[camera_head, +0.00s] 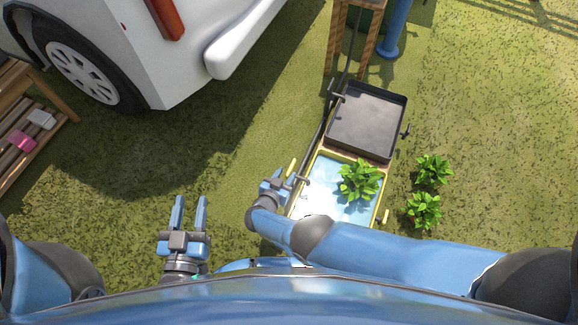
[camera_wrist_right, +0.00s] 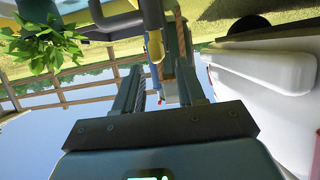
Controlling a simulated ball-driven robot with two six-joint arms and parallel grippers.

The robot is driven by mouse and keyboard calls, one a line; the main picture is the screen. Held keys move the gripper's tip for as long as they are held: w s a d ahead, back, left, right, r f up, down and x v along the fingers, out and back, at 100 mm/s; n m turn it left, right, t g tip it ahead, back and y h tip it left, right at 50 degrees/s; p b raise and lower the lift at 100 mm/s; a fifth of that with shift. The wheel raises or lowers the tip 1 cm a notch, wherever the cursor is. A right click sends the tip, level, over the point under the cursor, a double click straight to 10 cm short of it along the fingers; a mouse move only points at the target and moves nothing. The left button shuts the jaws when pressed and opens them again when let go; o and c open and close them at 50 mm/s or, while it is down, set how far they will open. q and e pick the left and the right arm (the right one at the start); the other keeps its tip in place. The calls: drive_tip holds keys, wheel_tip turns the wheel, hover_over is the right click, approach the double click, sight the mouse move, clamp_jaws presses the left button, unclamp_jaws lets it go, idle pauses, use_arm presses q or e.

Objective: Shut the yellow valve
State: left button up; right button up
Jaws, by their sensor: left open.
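The yellow valve (camera_head: 291,168) shows as a short yellow handle at the left edge of the water-filled tray (camera_head: 327,172), beside a pipe. In the right wrist view the yellow valve (camera_wrist_right: 155,46) hangs just ahead of the fingers, in line with the gap between them. My right gripper (camera_head: 281,180) is close beside the valve; its fingers (camera_wrist_right: 160,78) are apart with nothing clamped between them. I cannot tell if it touches the valve. My left gripper (camera_head: 188,205) is open and empty over the grass, left of the tray.
A dark empty tray (camera_head: 366,122) stands behind the water tray. A green plant (camera_head: 360,180) sits in the water tray, and two more plants (camera_head: 425,210) stand to its right. A white vehicle (camera_head: 185,60) is at upper left. A wooden bench (camera_head: 35,125) is at far left.

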drive_tip(key=shift+p+v, duration=1)
drive_tip(key=shift+v, duration=1.75)
